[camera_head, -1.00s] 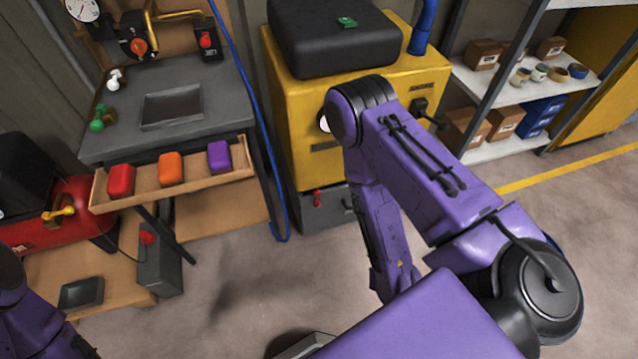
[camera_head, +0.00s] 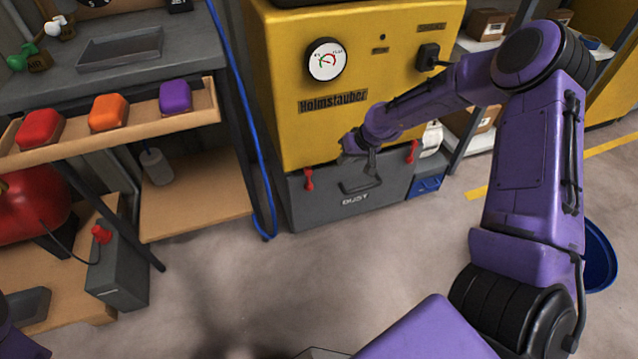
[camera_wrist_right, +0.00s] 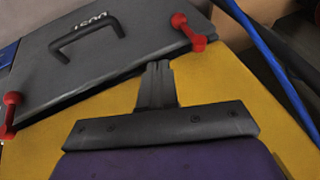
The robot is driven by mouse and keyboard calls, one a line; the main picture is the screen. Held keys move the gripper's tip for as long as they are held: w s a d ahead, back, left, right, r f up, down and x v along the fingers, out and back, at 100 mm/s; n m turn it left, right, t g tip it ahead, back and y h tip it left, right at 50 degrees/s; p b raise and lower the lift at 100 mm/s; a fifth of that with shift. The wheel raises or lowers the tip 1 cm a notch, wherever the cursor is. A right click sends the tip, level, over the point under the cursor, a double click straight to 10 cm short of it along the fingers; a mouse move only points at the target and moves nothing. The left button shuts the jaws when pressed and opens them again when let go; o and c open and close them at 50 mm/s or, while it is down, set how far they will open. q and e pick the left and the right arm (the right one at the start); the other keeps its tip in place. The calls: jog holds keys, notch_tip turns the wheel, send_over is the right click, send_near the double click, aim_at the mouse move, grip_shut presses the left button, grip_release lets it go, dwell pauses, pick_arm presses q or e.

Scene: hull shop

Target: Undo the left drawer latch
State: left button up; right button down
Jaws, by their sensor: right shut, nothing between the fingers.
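The left drawer latch (camera_head: 309,180) is a small red lever at the upper left of the grey dust drawer (camera_head: 315,212), under the yellow machine. It also shows at the upper right of the right wrist view (camera_wrist_right: 190,32). A second red latch (camera_head: 412,152) is at the drawer's right; it shows at the left of the wrist view (camera_wrist_right: 11,112). My right gripper (camera_head: 346,146) is in front of the machine's lower edge, between the latches. In the wrist view its fingers (camera_wrist_right: 158,70) are together and empty, apart from the left latch. My left gripper is out of frame.
A dark handle (camera_head: 362,180) stands out from the drawer front. A blue hose (camera_head: 247,120) hangs left of the machine. An open wooden tray (camera_head: 150,124) with red, orange and purple blocks juts out at the left. The floor before the drawer is clear.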

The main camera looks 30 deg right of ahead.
jog(key=b, duration=0.5)
send_near(313, 184)
notch_tip(313, 184, down, 3)
jog(key=w+d, duration=0.1)
jog(key=d, duration=0.2)
jog(key=shift+w+a+f+b, duration=0.2)
jog(key=shift+w+a+f, duration=0.15)
jog(key=shift+a, duration=0.25)
jog(key=shift+w+a+f+b, duration=0.15)
jog(key=shift+w+a+f, duration=0.15)
jog(key=shift+a+f, duration=0.25)
jog(key=shift+w+a+f+b, duration=0.2)
jog(key=shift+w+a+f, duration=0.1)
jog(key=shift+a, duration=0.35)
jog(key=shift+f, duration=0.1)
